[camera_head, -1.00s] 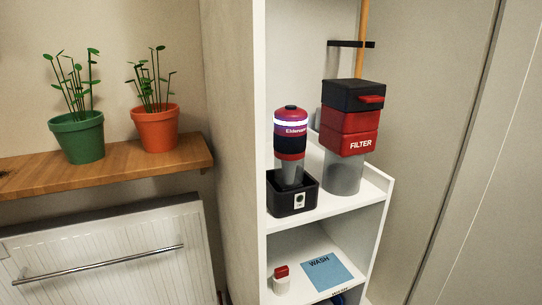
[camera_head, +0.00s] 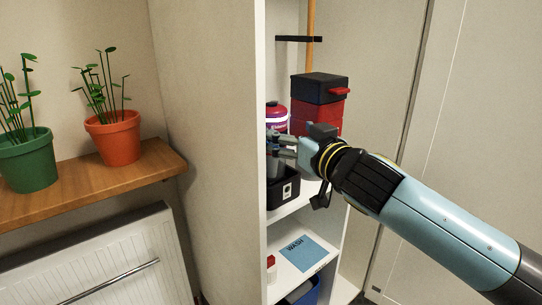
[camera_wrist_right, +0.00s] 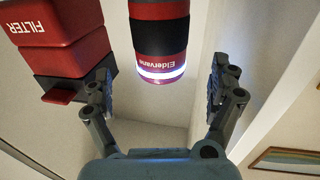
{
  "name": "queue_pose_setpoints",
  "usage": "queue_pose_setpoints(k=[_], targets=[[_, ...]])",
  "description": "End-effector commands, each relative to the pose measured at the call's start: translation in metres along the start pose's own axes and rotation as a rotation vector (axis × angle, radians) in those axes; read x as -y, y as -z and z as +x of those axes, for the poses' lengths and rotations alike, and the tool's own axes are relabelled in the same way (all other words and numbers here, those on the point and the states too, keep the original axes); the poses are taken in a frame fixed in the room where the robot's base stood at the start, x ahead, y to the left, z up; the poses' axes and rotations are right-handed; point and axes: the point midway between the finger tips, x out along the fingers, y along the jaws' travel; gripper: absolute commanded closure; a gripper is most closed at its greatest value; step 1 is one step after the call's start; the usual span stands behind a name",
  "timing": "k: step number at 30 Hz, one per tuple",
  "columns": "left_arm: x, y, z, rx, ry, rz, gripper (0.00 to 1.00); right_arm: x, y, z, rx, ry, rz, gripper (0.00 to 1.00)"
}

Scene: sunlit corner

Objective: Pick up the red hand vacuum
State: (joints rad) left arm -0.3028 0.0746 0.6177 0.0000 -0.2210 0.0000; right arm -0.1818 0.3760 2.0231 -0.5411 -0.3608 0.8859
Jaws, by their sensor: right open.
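The red hand vacuum (camera_head: 276,117), with a dark band and a lit white ring, stands upright in its black dock (camera_head: 284,190) on the white shelf. My right gripper (camera_head: 272,145) reaches in from the right and hides the vacuum's middle in the head view. In the right wrist view, the picture is upside down and the vacuum (camera_wrist_right: 162,40) shows at the top, between the lines of the two fingers. The right gripper (camera_wrist_right: 162,84) is open, with visible gaps between its fingers and the vacuum. My left gripper is in neither view.
A red and black filter box (camera_head: 318,103) stands close beside the vacuum, to its right in the head view. A blue WASH card (camera_head: 304,252) lies on the lower shelf. Potted plants stand on a wooden ledge (camera_head: 110,188) at the left.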

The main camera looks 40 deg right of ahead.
Motion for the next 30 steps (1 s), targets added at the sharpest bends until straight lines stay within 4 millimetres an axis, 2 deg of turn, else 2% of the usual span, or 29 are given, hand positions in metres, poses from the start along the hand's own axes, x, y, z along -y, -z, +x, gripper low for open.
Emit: queue_pose_setpoints(k=[10, 14, 23, 30], targets=[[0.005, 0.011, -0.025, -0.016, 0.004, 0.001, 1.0, 0.002, 0.014, 0.048, -0.005, 0.0, 0.004, 0.08], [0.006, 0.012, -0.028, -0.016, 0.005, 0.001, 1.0, 0.002, 0.011, 0.065, -0.003, 0.001, 0.003, 0.08], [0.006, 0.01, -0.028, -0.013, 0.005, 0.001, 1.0, 0.002, 0.008, 0.07, -0.001, 0.001, 0.002, 0.08], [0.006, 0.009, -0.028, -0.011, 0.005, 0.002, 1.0, 0.002, 0.008, 0.07, -0.001, 0.001, 0.001, 0.39]])
